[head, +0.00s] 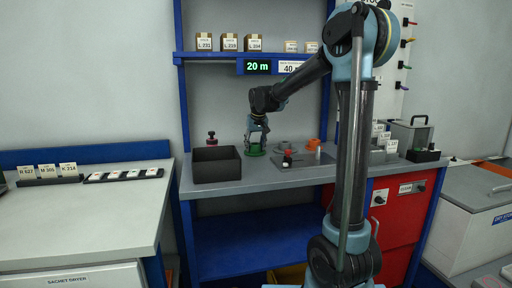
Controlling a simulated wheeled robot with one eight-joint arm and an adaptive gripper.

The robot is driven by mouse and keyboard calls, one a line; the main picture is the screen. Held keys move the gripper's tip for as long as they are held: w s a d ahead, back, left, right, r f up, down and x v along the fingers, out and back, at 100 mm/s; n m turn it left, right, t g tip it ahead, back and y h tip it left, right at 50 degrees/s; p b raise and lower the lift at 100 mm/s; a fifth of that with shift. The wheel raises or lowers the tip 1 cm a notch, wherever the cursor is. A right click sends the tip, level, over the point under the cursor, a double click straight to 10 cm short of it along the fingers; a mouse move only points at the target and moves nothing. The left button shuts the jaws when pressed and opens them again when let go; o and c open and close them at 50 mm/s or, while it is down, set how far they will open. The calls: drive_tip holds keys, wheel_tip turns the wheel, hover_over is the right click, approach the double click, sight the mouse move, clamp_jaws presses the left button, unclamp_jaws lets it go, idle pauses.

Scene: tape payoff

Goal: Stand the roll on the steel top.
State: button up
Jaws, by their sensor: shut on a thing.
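My gripper (257,143) is over the bench in the middle, pointing down. It is shut on a small green roll (254,152), which is partly hidden by the fingers. The roll is at or just above the grey bench top (225,188); I cannot tell whether it touches. A pale grey worktop (90,215), perhaps the steel top, is at the left, and nothing shows which top is steel.
A black open bin (217,166) stands left of my gripper. A grey plate (302,162) with small fittings and an orange piece (313,143) lie to its right. A display (258,66) reads 20 m. The left worktop's front is clear; labelled holders (48,180) stand at its back.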

drive_tip(key=o, duration=1.6)
drive_tip(key=shift+o, duration=0.2)
drive_tip(key=shift+s+r, duration=0.2)
drive_tip(key=shift+r, duration=0.3)
drive_tip(key=shift+s+v, duration=0.25)
drive_tip(key=shift+v, duration=0.95)
drive_tip(key=s+d, duration=0.1)
drive_tip(key=s, duration=0.2)
drive_tip(key=s+d, duration=0.1)
drive_tip(key=s, duration=0.3)
drive_tip(key=s+d, duration=0.1)
drive_tip(key=s, duration=0.3)
drive_tip(key=shift+d+f, duration=0.15)
drive_tip(key=shift+d, duration=0.05)
drive_tip(key=shift+w, duration=0.1)
